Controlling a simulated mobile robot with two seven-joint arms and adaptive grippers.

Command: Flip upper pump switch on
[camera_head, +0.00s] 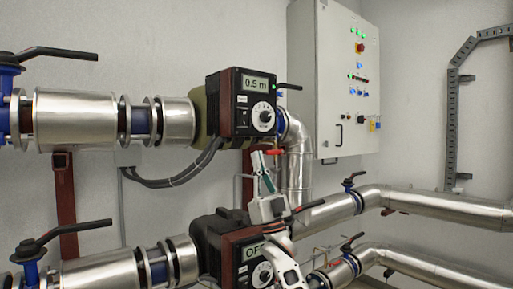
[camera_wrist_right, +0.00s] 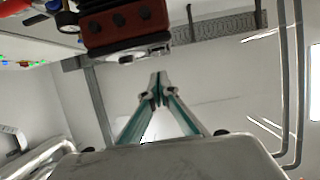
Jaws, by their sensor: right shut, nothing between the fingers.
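The upper pump (camera_head: 226,103) has a dark front box with a red-brown side, a lit display reading "0.5 m" and a white dial (camera_head: 262,117). My right gripper (camera_head: 258,156) points up just below this box, shut and empty. In the right wrist view, its fingertips (camera_wrist_right: 155,88) meet, and the underside of a red-brown pump box (camera_wrist_right: 125,27) shows beyond them with clear space between. My left gripper is not in view.
A lower pump (camera_head: 212,238) with a display beginning "OF" stands behind my right arm. A grey control cabinet (camera_head: 335,60) hangs on the wall at right. Silver pipes (camera_head: 75,118) with black-handled valves (camera_head: 58,53) run either side. Black cables (camera_head: 180,178) hang left of my gripper.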

